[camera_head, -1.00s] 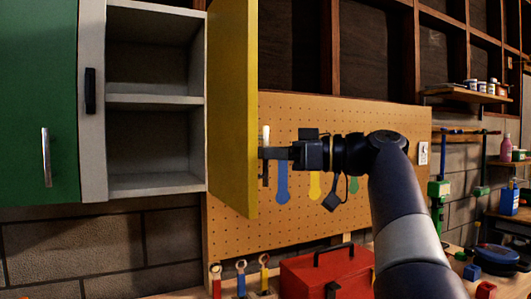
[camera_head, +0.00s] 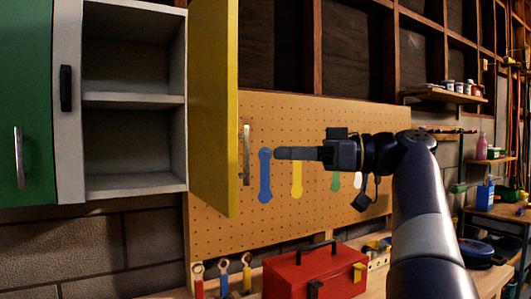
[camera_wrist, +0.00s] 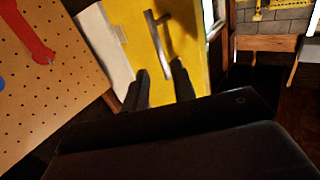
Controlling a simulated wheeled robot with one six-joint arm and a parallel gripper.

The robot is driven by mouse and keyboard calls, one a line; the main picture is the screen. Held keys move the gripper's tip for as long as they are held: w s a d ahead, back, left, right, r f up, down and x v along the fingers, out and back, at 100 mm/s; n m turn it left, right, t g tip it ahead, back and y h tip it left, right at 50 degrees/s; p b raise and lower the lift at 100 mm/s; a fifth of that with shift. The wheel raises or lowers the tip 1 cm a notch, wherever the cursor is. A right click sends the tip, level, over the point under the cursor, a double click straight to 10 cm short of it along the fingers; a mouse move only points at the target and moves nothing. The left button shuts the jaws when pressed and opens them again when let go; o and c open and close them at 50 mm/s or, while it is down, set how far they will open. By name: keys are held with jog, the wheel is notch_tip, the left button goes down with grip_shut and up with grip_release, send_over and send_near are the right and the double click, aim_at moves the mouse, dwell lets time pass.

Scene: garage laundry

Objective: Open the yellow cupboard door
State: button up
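The yellow cupboard door (camera_head: 212,110) stands swung wide open, its face turned to the right, with the empty shelves beside it exposed. Its metal bar handle (camera_head: 246,155) is on the door's right-hand face near the free edge. The door (camera_wrist: 193,30) and handle (camera_wrist: 158,42) also show in the wrist view. My gripper (camera_head: 277,153) is to the right of the handle, apart from it, with nothing held. In the wrist view the two fingers (camera_wrist: 160,80) are spread with a gap between them, pointing towards the handle.
A green cupboard door (camera_head: 25,110) with its own handle is at left. A pegboard (camera_head: 320,120) with coloured tool shapes is behind my gripper. A red toolbox (camera_head: 315,272) stands on the bench below. Open air lies between door and gripper.

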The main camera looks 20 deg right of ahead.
aim_at(246, 172)
jog(key=v, duration=0.2)
jog(key=shift+s+d, duration=0.15)
jog(key=shift+d, duration=0.1)
jog(key=shift+a, duration=0.1)
jog(key=x, duration=1)
jog(key=shift+a, duration=0.35)
